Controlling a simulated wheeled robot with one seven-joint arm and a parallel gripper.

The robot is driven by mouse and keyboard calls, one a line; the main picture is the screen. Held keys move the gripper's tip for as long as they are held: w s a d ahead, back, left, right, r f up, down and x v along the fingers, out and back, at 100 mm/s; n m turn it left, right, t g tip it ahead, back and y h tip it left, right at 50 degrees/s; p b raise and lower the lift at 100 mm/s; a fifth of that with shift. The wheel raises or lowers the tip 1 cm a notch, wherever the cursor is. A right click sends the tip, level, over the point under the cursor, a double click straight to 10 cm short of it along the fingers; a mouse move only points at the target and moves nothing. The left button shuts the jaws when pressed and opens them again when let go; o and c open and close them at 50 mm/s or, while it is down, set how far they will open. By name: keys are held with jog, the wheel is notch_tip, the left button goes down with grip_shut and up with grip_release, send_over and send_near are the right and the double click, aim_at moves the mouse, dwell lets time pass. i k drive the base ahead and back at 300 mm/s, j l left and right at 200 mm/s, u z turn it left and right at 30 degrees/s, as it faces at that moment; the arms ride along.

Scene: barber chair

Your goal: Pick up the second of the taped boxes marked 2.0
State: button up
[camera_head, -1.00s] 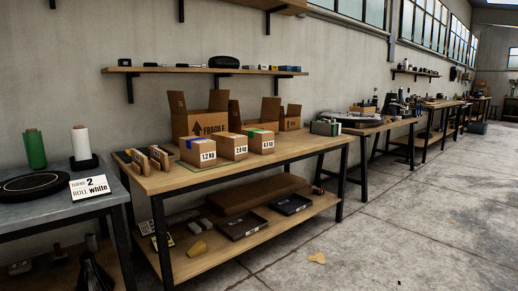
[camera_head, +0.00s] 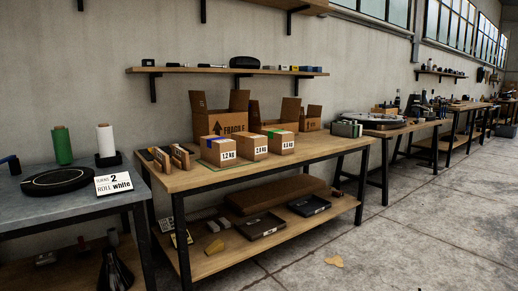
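Three small taped cardboard boxes stand in a row on the wooden workbench (camera_head: 190,180). The box with a white label that seems to read 2.0 KG (camera_head: 251,142) is the middle one, with tape on top whose colour is hard to tell. To its left is the 1.2 KG box (camera_head: 217,148) with blue tape. To its right is a box with green tape (camera_head: 281,137), labelled about 4.5 KG. I see only one box that seems marked 2.0. My gripper is not in view.
Open cardboard boxes, one marked FRAGILE (camera_head: 238,119), stand behind the row. Wooden blocks (camera_head: 181,156) stand at the bench's left. A grey table (camera_head: 35,211) with spools and a white sign (camera_head: 114,182) is at the left. The concrete floor (camera_head: 430,235) at the right is mostly clear.

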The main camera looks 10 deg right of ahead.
aim_at(253, 147)
jog(key=i+l, duration=0.2)
jog(key=i, duration=0.25)
jog(key=i+l, duration=0.2)
jog(key=i, duration=0.25)
jog(key=i+l, duration=0.25)
jog(key=i, duration=0.2)
